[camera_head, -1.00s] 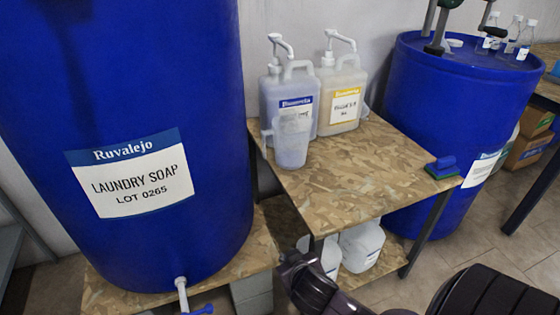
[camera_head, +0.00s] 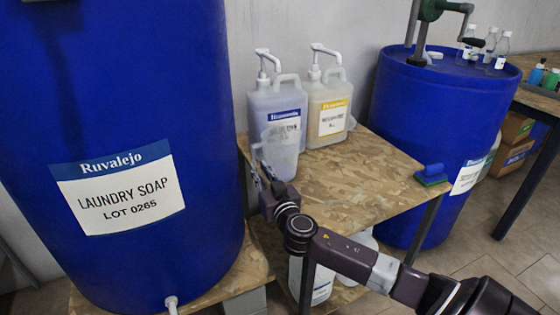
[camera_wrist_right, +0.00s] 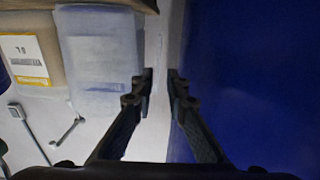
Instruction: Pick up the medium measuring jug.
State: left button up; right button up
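The measuring jug (camera_head: 283,150) is pale and translucent. It stands upright at the left edge of the wooden table, in front of a pump container with a blue label. My right gripper (camera_head: 258,163) is just left of and in front of the jug, with its fingers pointing up beside it. In the right wrist view the right gripper (camera_wrist_right: 161,78) is open, with a narrow empty gap between the fingertips. A pale bluish translucent shape (camera_wrist_right: 98,45) lies left of the fingers there; I cannot separate jug from container. My left gripper is not in view.
The blue-label container (camera_head: 262,100) and yellow-label container (camera_head: 335,105) stand behind the jug on the table (camera_head: 370,185). A large blue drum (camera_head: 120,100) is close on the left. A blue-green brush (camera_head: 432,174) lies at the right edge. The table's middle is clear.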

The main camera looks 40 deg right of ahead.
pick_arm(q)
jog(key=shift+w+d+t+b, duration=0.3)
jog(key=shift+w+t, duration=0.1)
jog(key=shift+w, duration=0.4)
pick_arm(e)
jog(key=x, duration=0.5)
jog(key=shift+d+f, duration=0.2)
jog(key=shift+f, duration=0.2)
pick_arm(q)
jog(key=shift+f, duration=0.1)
pick_arm(e)
jog(key=shift+c, duration=0.5)
grip_shut()
jog(key=shift+r, duration=0.2)
